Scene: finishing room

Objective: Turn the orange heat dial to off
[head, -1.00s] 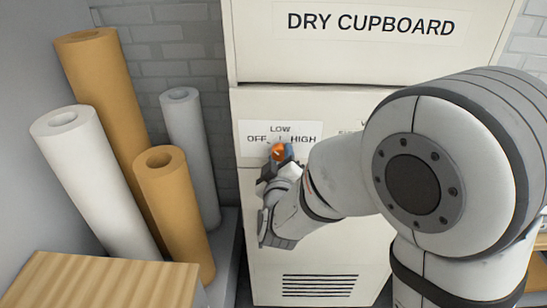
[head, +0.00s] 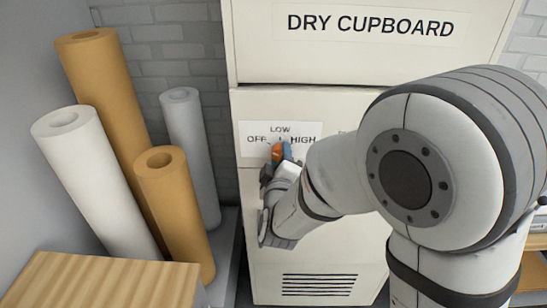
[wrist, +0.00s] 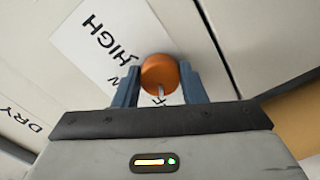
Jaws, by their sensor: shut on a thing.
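The orange heat dial (head: 276,152) is on the front of the cream dry cupboard, below a white label reading OFF, LOW and HIGH. My gripper (head: 280,156) is at the dial and partly hides it. In the wrist view, the orange dial (wrist: 159,72) sits between the two blue-grey fingers of my gripper (wrist: 160,83), which are shut on its sides. A pale mark on the dial points down towards my palm, towards the label's partly hidden OFF letters. I cannot tell its exact setting.
The cream cupboard (head: 300,206) has a vent low on its front. Several upright rolls, including a white roll (head: 95,180) and a tan roll (head: 175,215), stand to the left. A ribbed wooden surface (head: 100,282) is at the lower left.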

